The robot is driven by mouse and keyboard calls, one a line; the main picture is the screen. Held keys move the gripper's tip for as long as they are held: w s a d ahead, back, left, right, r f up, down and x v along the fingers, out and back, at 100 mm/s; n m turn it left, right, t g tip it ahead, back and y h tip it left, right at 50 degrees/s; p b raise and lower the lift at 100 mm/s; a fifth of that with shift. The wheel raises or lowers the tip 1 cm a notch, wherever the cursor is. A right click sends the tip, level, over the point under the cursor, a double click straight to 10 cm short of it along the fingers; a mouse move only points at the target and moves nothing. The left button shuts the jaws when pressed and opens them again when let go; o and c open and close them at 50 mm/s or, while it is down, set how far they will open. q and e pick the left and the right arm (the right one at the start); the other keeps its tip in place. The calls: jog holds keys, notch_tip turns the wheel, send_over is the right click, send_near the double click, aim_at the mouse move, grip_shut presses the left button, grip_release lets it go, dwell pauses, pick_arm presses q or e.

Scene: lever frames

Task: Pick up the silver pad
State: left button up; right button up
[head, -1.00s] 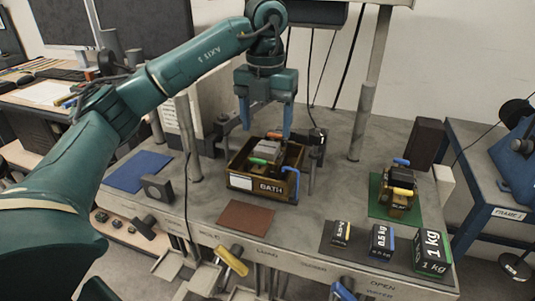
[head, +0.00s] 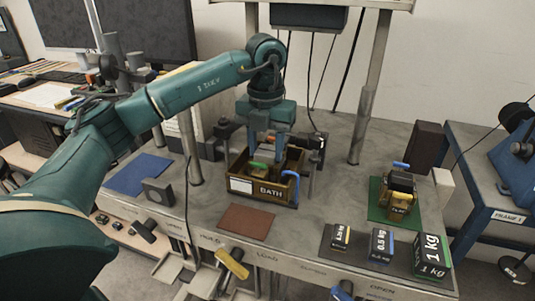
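My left gripper (head: 266,143) points down into the wooden box marked BATH (head: 270,189). Its blue fingers are low among the things in the box and look closer together than before. The silver pad lies under or between the fingers and is mostly hidden, so I cannot tell whether they grip it. A green handle (head: 258,165) and a blue handle (head: 290,176) show at the front of the box. My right gripper is not in view.
Black weights (head: 381,245) stand at the front right. A block with handles (head: 399,195) stands on a green mat (head: 376,204). Posts rise near the box.

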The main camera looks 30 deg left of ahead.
pick_arm(q)
jog(key=c, duration=0.7)
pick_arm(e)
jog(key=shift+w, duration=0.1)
